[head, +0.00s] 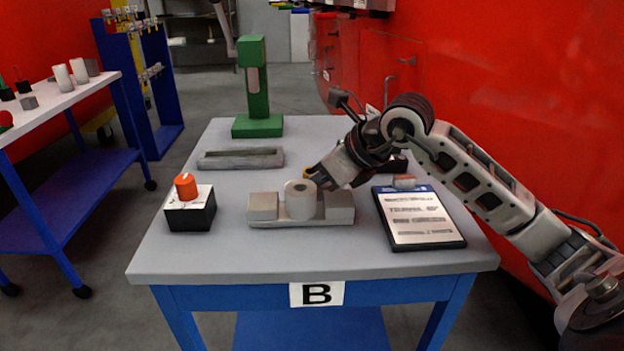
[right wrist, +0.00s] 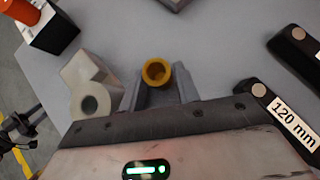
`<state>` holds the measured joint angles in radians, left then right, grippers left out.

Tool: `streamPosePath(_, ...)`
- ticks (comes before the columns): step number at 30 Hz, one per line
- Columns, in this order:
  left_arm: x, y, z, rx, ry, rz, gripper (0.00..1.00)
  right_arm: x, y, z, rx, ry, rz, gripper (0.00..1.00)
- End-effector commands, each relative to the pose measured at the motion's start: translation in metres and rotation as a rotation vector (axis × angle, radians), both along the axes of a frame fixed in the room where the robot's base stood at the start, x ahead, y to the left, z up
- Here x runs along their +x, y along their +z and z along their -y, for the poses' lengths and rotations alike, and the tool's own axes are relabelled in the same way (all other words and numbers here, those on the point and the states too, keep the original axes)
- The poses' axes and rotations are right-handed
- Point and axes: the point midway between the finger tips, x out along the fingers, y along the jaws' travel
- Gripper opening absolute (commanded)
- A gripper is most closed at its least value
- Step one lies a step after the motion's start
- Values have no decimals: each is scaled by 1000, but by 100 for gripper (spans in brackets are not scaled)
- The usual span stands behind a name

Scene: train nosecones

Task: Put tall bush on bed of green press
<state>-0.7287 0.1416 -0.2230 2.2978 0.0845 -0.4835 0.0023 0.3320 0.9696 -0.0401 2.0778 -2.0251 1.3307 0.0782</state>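A brass-yellow bush (right wrist: 157,72), seen nearly end-on with its bore open, sits between the fingertips of my right gripper (right wrist: 162,88) in the right wrist view. The fingers appear shut on it. In the head view only a bit of yellow (head: 308,171) shows at the tip of my right gripper (head: 316,178), just behind the pale block fixture, so the bush's height is hidden. The green press (head: 256,92) stands upright at the back of the table; its bed (head: 257,127) looks empty. My left gripper is not in view.
The pale fixture (head: 263,207) with a hollow cylinder (head: 300,200) is close to the right gripper. A grey tray (head: 240,159) lies before the press. A control box with orange knob (head: 186,186) is left; a clipboard (head: 418,218) is right. A black piece labelled 120 mm (right wrist: 291,122) is nearby.

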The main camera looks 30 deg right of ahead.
Motion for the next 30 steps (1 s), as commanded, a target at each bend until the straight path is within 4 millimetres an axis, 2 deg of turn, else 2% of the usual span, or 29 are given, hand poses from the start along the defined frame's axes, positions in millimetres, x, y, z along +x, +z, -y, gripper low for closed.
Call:
streamPosePath(1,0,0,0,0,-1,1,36,0,0,0,0,1,-1,17)
streamPosePath(2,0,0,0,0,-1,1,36,0,0,0,0,1,-1,8)
streamPosePath(5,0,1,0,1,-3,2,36,0,0,0,1,1,0,2)
streamPosePath(11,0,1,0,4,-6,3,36,0,1,0,1,1,0,2)
streamPosePath(16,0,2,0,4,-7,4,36,0,10,0,-1,1,4,2)
streamPosePath(21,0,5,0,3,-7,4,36,0,35,1,-3,0,7,2)
streamPosePath(25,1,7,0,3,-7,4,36,-16,55,-10,-4,4,6,2)
streamPosePath(30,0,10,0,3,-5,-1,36,-39,90,-25,-4,3,8,2)
